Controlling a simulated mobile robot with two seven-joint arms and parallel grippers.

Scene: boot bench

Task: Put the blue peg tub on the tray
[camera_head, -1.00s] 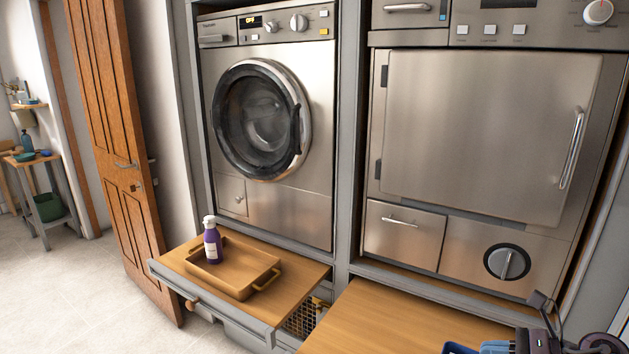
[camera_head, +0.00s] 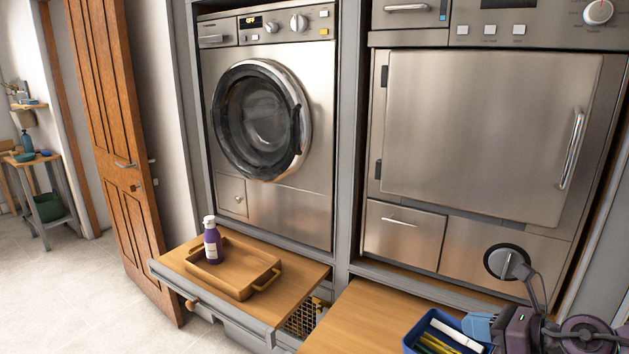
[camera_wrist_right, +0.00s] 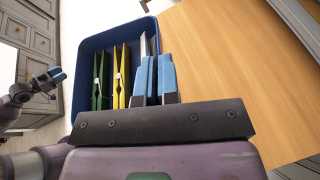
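The blue peg tub (camera_head: 411,338) is at the bottom right of the head view, partly cut off. Green, yellow and white pegs show inside it in the right wrist view (camera_wrist_right: 97,38). My right gripper (camera_head: 482,328) has its light-blue fingers (camera_wrist_right: 156,78) close together on the tub's right-hand wall, gripping it. The wooden tray (camera_head: 233,284) lies on the left pull-out board, well left of the tub. My left gripper (camera_wrist_right: 50,77) shows small at the left of the wrist view; its opening is unclear.
A purple bottle with a white cap (camera_head: 212,243) stands on the tray's left part; the rest of the tray is clear. The right wooden board (camera_head: 365,318) lies beneath and beside the tub. A gap with a wire basket (camera_head: 303,318) separates the boards. Appliances stand behind.

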